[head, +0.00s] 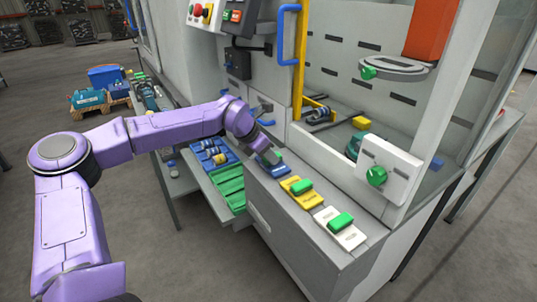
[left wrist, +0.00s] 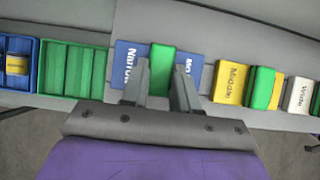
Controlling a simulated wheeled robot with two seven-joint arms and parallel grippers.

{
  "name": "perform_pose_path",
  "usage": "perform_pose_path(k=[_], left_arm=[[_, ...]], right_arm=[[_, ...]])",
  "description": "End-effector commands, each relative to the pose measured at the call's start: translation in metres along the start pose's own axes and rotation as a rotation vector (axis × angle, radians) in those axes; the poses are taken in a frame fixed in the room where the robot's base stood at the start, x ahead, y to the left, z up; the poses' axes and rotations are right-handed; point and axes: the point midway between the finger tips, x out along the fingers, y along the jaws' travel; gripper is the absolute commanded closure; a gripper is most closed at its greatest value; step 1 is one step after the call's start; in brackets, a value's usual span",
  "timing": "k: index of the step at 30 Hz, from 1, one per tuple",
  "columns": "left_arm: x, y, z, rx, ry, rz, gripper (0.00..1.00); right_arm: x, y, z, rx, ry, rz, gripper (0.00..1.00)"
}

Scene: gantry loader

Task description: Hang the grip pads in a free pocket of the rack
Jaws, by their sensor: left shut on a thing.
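Green grip pads lie on labelled plates along the grey ledge. My left gripper (head: 268,157) is shut on the green pad (left wrist: 161,66) at the blue plate (left wrist: 130,60), whose lettering is partly hidden. In the left wrist view that pad shows between the two fingers, over the plate; I cannot tell whether it touches it. Another green pad (head: 301,187) rests on the yellow plate (head: 290,183) marked Middle, and one (head: 340,221) on the white plate (head: 350,238) marked Wide. My right gripper is not in view.
A green compartment tray (head: 231,190) and a blue tray (head: 203,147) with parts sit on a lower shelf left of the ledge. The machine's window frame and yellow post (head: 299,70) rise behind. A white block with a green knob (head: 388,170) stands at right.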

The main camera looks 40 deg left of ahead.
Motion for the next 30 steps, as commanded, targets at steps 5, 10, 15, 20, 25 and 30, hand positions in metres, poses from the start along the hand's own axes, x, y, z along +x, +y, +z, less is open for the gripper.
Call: perform_pose_path(k=[5,10,15,20,25,30], left_arm=[[-0.001,0.0,0.001,0.0,-0.001,0.0,0.41],[0.0,0.0,-0.001,-0.001,0.002,0.0,0.41],[-0.014,0.001,0.001,-0.001,-0.003,0.0,0.41],[-0.053,0.0,0.001,-0.001,-0.007,0.0,0.41],[-0.089,0.0,0.001,-0.001,-0.005,0.001,0.41],[-0.105,0.0,0.0,0.0,-0.002,0.0,0.41]], right_arm=[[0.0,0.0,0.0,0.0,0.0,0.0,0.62],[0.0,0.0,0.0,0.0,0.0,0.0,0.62],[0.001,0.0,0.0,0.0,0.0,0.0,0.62],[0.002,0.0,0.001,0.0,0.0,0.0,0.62],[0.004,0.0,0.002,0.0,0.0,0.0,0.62],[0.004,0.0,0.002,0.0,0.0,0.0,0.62]])
